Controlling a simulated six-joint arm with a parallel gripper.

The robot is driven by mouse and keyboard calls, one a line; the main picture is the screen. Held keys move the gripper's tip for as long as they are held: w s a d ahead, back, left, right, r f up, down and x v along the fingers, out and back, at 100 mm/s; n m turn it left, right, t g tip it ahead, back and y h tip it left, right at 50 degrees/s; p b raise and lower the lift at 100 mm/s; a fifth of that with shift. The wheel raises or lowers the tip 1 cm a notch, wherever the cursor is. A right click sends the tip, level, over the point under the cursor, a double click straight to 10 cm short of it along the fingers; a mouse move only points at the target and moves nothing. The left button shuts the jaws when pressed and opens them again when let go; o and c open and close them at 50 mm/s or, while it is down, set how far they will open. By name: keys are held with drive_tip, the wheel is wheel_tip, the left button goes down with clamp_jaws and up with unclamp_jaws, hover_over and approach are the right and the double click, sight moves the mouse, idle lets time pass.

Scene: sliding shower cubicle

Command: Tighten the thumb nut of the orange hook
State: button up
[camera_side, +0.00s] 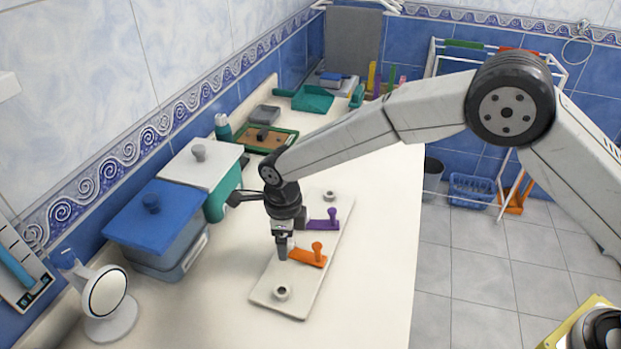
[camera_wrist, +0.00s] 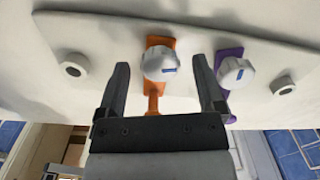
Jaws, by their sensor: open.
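The orange hook (camera_side: 307,257) is on a pale board (camera_side: 266,286) lying on the counter, with its peg standing up. In the wrist view the orange hook (camera_wrist: 154,101) carries a light grey thumb nut (camera_wrist: 160,64) with a blue mark. My gripper (camera_side: 283,250) points down at the nut end of the orange hook; in the side view it hides that nut. In the wrist view my gripper (camera_wrist: 164,82) is open, with one finger on each side of the orange hook. I cannot tell whether a finger touches the nut.
A purple hook (camera_side: 323,222) with its own grey nut (camera_wrist: 235,73) is beside the orange one, close to my right finger in the wrist view. Blue and white lidded boxes (camera_side: 158,222) and a round mirror (camera_side: 106,293) stand left. The counter's right side is clear.

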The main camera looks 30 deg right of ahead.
drive_tip(key=shift+n, duration=0.3)
drive_tip(key=n, duration=0.9)
drive_tip(key=shift+n, duration=0.3)
drive_tip(key=c, duration=0.9)
drive_tip(key=shift+o, duration=0.2)
